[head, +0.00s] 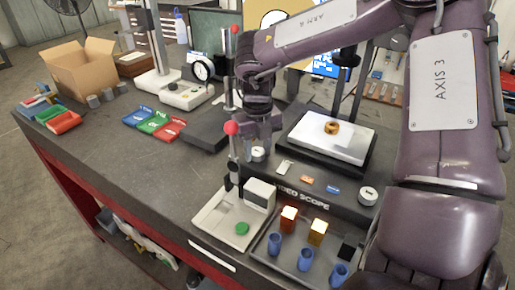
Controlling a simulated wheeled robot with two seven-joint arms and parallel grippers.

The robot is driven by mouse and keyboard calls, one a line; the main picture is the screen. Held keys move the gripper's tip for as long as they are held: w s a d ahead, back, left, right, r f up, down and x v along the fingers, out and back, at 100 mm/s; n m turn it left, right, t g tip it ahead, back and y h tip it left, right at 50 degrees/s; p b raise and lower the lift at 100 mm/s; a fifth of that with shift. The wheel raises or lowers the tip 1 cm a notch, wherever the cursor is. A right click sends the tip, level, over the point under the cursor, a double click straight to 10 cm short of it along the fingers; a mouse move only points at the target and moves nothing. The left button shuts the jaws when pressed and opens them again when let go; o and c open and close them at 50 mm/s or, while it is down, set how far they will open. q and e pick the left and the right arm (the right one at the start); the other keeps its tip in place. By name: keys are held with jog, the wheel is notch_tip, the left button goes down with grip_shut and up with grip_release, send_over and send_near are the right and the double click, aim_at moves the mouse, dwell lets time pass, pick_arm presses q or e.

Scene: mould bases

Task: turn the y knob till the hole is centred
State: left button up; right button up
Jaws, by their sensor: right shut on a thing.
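The video scope's black base (318,203) has a silver knob (258,155) at its left and another silver knob (368,196) at its right. I cannot read which is marked y. My right gripper (259,146) points down and is shut on the left knob, its fingers partly hiding it. A brass ring-shaped part (332,128) with a hole lies on the white stage (314,146). My left gripper is not in view.
A red-topped stand (232,129) rises close to the left of my right gripper. Colored bins (154,122) and a cardboard box (76,68) stand left. The bench's left-middle (130,170) is clear.

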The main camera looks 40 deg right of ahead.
aim_at(257, 151)
jog(key=o, duration=1)
jog(key=shift+r, duration=0.1)
notch_tip(257, 151, up, 8)
jog(key=shift+f+b, duration=0.2)
jog(key=shift+b, duration=0.15)
